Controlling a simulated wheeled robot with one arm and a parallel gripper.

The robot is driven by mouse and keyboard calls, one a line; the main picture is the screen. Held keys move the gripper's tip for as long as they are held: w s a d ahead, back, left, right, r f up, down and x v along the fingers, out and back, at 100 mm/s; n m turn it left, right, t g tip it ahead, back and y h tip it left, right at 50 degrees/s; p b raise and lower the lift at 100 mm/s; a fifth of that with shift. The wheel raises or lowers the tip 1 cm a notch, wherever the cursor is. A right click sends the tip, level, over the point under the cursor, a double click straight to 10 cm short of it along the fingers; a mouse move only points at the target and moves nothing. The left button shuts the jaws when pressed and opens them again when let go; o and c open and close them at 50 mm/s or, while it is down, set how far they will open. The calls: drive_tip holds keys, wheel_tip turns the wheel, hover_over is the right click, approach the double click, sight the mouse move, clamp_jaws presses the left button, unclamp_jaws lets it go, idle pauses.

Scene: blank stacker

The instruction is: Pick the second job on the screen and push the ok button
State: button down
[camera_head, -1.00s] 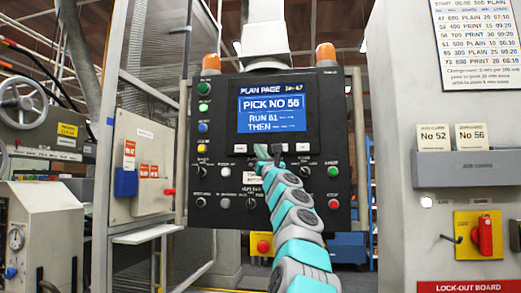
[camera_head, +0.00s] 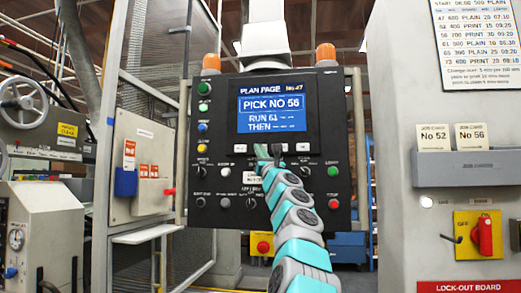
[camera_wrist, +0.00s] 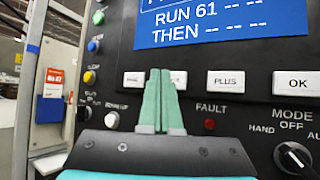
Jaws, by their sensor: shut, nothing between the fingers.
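The blue screen (camera_head: 271,113) on the dark control panel reads "PICK NO 56", "RUN 61" and "THEN", with dashes after the last two. Its lower part shows in the wrist view (camera_wrist: 215,18). A row of white buttons runs below it. My gripper (camera_wrist: 160,73) is shut and empty. My gripper (camera_head: 268,149) is below the screen in the head view.
A red FAULT lamp (camera_wrist: 209,124) and the MODE knob (camera_wrist: 294,158) sit below the buttons. Coloured buttons line the panel's left side. Two job cards, No 52 (camera_head: 434,138) and No 56 (camera_head: 472,137), stand in a grey holder at right, below a printed schedule (camera_head: 480,40).

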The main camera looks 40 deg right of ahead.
drive_tip(key=shift+d, duration=0.1)
drive_tip(key=shift+w+d+p, duration=0.2)
drive_tip(key=shift+w+p, duration=0.05)
drive_tip(key=shift+p, duration=0.05)
drive_tip(key=shift+w+d, duration=0.25)
drive_tip(key=shift+d, duration=0.1)
idle(0.8)
drive_tip(key=shift+a, duration=0.1)
drive_tip(key=shift+s+a+b, duration=0.5)
drive_tip(key=shift+a+b, duration=0.05)
drive_tip(key=shift+a, duration=0.05)
idle(0.3)
drive_tip(key=s+a+b, duration=0.1)
drive_tip(key=a, duration=0.1)
drive_tip(key=s+a+b, duration=0.1)
drive_tip(key=s+b, duration=0.1)
drive_tip(key=shift+s+a, duration=0.15)
drive_tip(key=shift+a, duration=0.2)
